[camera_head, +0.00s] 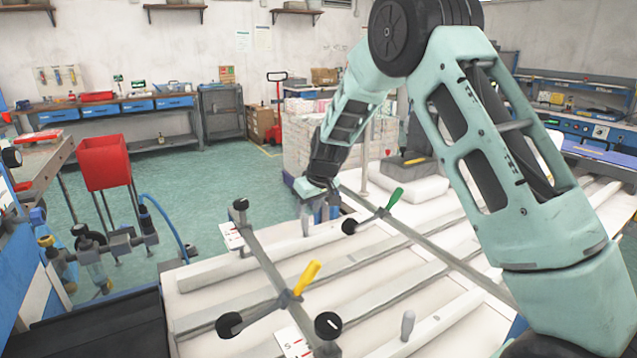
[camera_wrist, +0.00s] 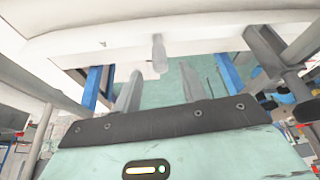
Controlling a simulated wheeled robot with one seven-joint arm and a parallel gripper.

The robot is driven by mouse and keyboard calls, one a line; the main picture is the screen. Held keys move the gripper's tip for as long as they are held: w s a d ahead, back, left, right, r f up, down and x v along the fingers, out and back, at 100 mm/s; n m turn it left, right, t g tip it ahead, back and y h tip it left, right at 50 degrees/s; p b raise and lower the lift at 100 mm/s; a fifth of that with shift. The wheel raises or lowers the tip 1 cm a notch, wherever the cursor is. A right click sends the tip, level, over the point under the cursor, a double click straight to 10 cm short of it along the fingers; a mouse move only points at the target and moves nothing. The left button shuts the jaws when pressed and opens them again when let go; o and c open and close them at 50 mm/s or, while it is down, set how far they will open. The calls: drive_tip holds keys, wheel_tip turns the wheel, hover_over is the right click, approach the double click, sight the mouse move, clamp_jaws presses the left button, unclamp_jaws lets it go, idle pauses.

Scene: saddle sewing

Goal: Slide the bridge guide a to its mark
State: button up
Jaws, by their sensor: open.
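Two bridge guides cross the white table in the head view. One is a grey bar (camera_head: 263,257) with a yellow handle (camera_head: 307,277) and black end knobs. The other bar (camera_head: 432,249), farther right, has a green handle (camera_head: 394,198) and a black knob (camera_head: 349,227). I cannot tell which one is guide a. White cards with red marks lie at the table edges, one at the far left (camera_head: 230,237) and one near the front (camera_head: 293,342). My gripper (camera_head: 321,212) is open above the far edge. In the wrist view a grey peg (camera_wrist: 159,55) shows beyond and between its fingers (camera_wrist: 163,88).
Pale rails (camera_head: 265,254) run across the white table (camera_head: 205,330). Another grey peg (camera_head: 407,324) stands near the front. A grey bar (camera_wrist: 268,48) is close at the right in the wrist view. Wrapped white stacks (camera_head: 310,125) stand behind; open green floor (camera_head: 215,195) lies left.

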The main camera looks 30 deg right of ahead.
drive_tip(key=b+v, duration=0.1)
drive_tip(key=v, duration=1.1)
drive_tip(key=shift+r, duration=0.25)
drive_tip(key=shift+s, duration=0.1)
